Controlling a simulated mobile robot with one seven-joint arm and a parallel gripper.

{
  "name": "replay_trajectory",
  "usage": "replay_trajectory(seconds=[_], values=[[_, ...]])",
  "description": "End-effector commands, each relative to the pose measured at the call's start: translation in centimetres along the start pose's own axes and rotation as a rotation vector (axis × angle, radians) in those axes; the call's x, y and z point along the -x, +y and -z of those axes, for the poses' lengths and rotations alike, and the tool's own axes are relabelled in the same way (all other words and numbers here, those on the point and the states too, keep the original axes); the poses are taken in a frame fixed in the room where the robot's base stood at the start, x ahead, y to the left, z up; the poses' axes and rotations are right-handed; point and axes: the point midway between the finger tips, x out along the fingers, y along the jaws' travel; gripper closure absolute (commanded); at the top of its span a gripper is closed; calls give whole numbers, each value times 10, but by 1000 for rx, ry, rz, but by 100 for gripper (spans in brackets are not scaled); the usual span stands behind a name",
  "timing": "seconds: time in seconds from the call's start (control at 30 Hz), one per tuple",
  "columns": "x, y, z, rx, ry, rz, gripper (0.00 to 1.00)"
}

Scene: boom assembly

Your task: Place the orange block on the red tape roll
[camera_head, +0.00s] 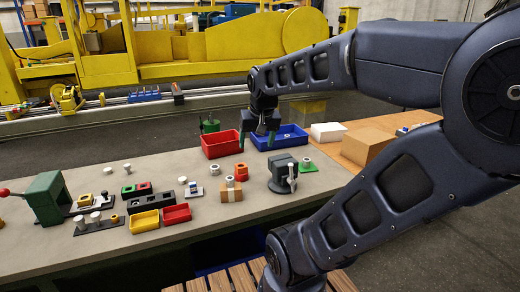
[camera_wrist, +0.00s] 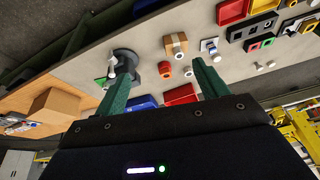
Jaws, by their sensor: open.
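My gripper (camera_head: 259,138) is open and empty, with its two green fingers apart above the far side of the workbench near the trays. Its fingers also show in the wrist view (camera_wrist: 160,78).
A red tray (camera_head: 209,148) and a blue tray (camera_head: 290,145) lie near my gripper. A dark vise (camera_head: 281,178) stands right of the cardboard box. A green-based part (camera_head: 307,168) is beyond it. Small bins and parts fill the left; a large cardboard box (camera_head: 364,146) is at right.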

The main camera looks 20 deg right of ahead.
Motion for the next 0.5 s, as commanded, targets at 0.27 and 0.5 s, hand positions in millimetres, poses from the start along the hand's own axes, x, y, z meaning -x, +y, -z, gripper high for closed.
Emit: replay_trajectory(seconds=[0.27, 0.5], values=[[7, 0, -41, 150, 43, 5, 27], [8, 0, -45, 169, 46, 5, 27]])
